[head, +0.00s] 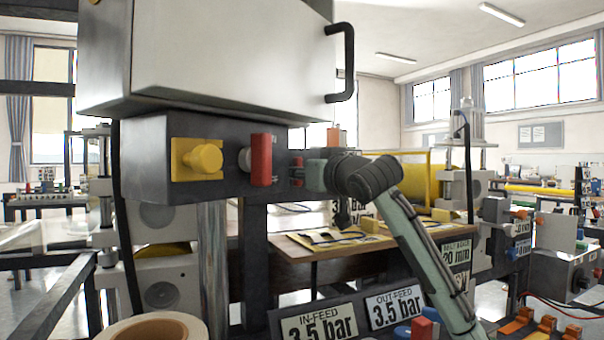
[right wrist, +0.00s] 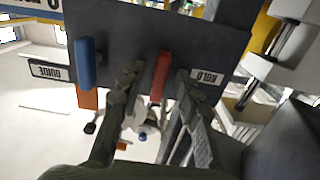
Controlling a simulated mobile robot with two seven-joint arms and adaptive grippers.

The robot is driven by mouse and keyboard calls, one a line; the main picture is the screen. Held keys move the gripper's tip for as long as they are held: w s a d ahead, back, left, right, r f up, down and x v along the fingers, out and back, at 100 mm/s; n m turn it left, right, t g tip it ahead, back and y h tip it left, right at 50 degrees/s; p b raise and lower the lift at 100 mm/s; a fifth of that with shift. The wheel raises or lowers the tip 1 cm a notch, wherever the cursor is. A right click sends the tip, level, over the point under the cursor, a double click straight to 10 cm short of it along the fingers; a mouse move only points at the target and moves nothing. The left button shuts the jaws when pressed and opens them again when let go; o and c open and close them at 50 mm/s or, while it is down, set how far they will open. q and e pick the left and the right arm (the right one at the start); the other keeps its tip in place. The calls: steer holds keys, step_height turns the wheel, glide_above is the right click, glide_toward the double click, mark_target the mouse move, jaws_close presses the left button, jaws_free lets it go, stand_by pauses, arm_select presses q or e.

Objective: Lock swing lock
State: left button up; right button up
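In the right wrist view a red lever (right wrist: 160,76) and a blue lever (right wrist: 86,64) stick out from a dark panel (right wrist: 130,30), each near a label. The fingers of my right gripper (right wrist: 155,78) are apart, one on each side of the red lever; I see no clear contact. In the head view my right gripper (head: 318,173) is at the right side of the dark control box, with a small red part (head: 298,172) beside its fingers. A red handle (head: 261,160) stands upright on the box front. I cannot tell which part is the swing lock. My left gripper is not in view.
A yellow knob (head: 206,157) is on the box front (head: 150,160). A large grey cabinet with a black handle (head: 344,62) hangs above. Below are signs for in-feed (head: 320,325) and out-feed (head: 395,307). A wooden table (head: 350,246) stands behind my right arm.

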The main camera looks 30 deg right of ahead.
steer(key=shift+s, duration=0.15)
steer(key=s, duration=1.1)
steer(key=shift+s+a, duration=0.3)
steer(key=shift+s, duration=0.05)
